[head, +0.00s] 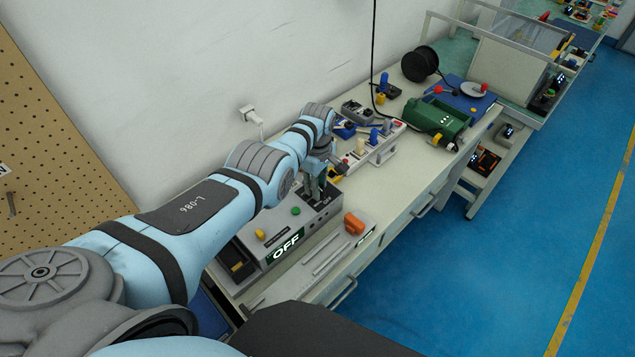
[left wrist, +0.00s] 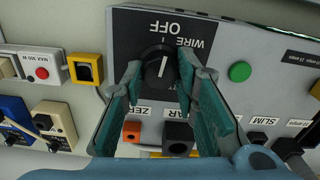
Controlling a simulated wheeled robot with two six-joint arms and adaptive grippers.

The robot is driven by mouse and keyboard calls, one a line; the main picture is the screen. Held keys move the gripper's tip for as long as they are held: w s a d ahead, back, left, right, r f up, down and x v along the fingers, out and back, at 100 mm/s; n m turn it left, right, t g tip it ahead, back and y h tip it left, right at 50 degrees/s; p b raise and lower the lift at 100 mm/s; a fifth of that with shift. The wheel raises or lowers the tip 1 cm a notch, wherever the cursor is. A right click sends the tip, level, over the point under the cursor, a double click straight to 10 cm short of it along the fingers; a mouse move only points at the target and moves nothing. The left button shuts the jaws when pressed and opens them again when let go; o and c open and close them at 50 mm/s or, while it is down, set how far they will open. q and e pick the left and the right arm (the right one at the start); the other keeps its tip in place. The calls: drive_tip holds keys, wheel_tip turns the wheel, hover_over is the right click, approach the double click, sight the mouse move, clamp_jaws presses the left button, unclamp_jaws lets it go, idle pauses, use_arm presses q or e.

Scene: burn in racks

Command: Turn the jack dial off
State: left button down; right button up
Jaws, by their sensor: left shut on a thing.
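The grey tester box (head: 309,232) stands on the near part of the bench, with a lit sign reading OFF on its front. In the left wrist view, a round black dial (left wrist: 158,63) with a white line sits on the grey panel (left wrist: 218,48). The line runs roughly up and down in that picture, and OFF is printed just above the dial. My left gripper (head: 316,187) reaches down onto the box top; its fingertips (left wrist: 160,72) are shut on the dial from both sides. My right gripper is not in view.
A green button (left wrist: 240,71) and several coloured sockets are around the dial. An orange item (head: 354,222) lies at the bench front. A rail of plugs (head: 374,150) and a green machine (head: 437,117) stand farther along. The wall is close behind; the blue floor (head: 500,260) is open.

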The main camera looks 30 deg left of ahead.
use_arm(q)
drive_tip(key=shift+a+r+n, duration=0.1)
drive_tip(key=shift+n, duration=0.6)
drive_tip(key=c, duration=1.3)
unclamp_jaws()
drive_tip(key=shift+w+r, duration=0.15)
drive_tip(key=shift+r, duration=0.25)
wheel_tip(320, 180, up, 11)
drive_tip(key=shift+a, duration=0.1)
